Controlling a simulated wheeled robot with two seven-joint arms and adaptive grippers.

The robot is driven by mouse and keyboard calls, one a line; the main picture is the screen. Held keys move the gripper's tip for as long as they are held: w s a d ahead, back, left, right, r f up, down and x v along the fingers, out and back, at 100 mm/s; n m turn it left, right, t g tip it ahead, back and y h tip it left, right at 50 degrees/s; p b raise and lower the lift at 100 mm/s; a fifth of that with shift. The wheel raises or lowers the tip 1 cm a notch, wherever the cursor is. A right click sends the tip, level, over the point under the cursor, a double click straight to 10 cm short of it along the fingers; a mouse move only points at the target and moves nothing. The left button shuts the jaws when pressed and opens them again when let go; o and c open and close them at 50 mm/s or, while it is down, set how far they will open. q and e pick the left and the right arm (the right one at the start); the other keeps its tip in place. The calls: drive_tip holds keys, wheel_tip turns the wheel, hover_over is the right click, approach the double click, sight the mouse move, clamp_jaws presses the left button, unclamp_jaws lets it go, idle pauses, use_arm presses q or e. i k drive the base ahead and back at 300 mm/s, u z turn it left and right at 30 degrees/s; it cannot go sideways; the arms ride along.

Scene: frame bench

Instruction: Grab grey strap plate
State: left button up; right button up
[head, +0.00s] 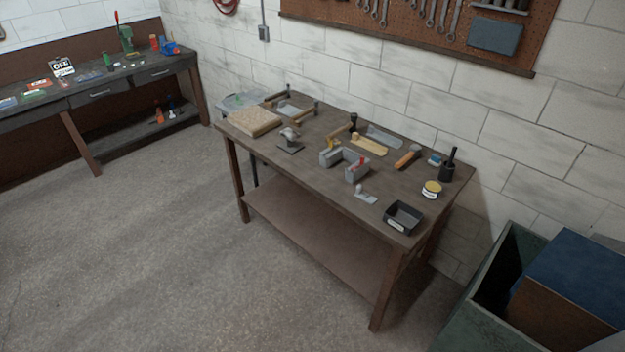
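The bench (255,165) stands against the white block wall, with several grey metal pieces on its top. A small light grey plate (367,197) lies near the front edge, left of the black tray. A longer flat grey piece (385,137) lies at the back, behind a yellowish wooden piece (369,146). Another grey flat piece (289,109) lies at the back left. I cannot tell for sure which of these is the strap plate. Neither of my grippers is in view.
On the bench are a black tray (403,217), a round yellow-and-white tin (431,189), a black cup (446,172), grey blocks (331,157) and a tan board (254,122). A green bin (478,299) stands at the right. The floor in front is clear.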

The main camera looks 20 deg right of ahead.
sight(359, 193)
drive_tip(key=u, duration=0.2)
drive_tip(key=i, duration=0.9)
drive_tip(key=z, duration=0.4)
drive_tip(key=i, duration=0.75)
drive_tip(key=z, duration=0.7)
